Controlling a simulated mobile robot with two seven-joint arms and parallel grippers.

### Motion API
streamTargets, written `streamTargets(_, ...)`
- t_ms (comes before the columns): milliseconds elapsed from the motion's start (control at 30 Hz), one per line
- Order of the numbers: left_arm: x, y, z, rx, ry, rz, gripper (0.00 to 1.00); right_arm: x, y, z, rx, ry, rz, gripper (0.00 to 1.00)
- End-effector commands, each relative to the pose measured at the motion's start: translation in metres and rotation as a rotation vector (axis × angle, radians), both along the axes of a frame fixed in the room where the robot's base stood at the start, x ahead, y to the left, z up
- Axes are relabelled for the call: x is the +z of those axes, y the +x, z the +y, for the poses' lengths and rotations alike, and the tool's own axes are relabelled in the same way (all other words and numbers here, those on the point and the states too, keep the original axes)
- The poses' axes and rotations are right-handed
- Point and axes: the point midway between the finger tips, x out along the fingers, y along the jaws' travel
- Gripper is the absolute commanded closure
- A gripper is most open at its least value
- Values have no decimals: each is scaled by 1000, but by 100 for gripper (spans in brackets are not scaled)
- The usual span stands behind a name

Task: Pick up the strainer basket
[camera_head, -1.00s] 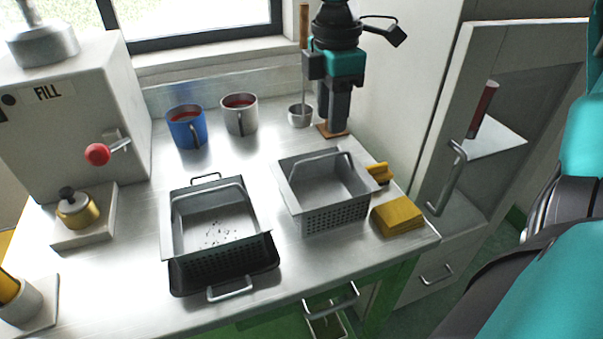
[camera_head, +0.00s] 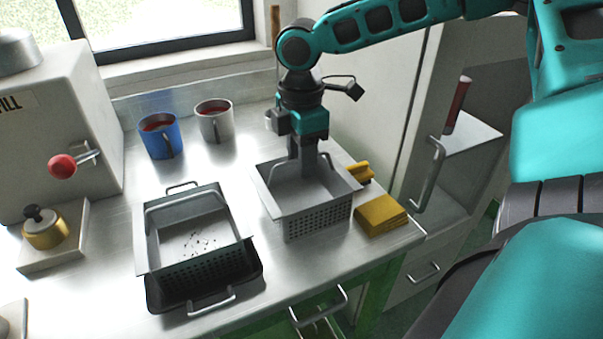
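Two grey perforated baskets with wire handles stand on the metal worktop. One strainer basket (camera_head: 318,222) is on the right, its inside looking empty. The other basket (camera_head: 190,236) sits in a black tray (camera_head: 208,292) on the left and has dark specks on its floor. My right gripper (camera_head: 308,172) points down over the back part of the right basket, where its handle is. The gripper covers most of that handle, so I cannot tell whether the fingers are closed on it. My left gripper is out of view.
A blue mug (camera_head: 160,137) and a grey mug (camera_head: 214,122) stand behind the baskets. Yellow cloths (camera_head: 381,215) lie right of the right basket. A grey machine with a red knob (camera_head: 62,167) is at the left. An open cabinet door is at the right.

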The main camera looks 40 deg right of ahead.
Motion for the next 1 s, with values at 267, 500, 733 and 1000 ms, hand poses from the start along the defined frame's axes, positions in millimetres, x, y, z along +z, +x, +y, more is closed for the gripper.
streamTargets(267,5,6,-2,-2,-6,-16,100,-24,-1,-1,1,-1,-1,62)
streamTargets(500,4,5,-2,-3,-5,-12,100,-24,-1,-1,0,-1,-1,74)
streamTargets(733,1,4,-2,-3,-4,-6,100,-24,-1,-1,0,-1,-1,96)
streamTargets(1000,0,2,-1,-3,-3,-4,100,-24,-1,-1,1,-1,-1,100)
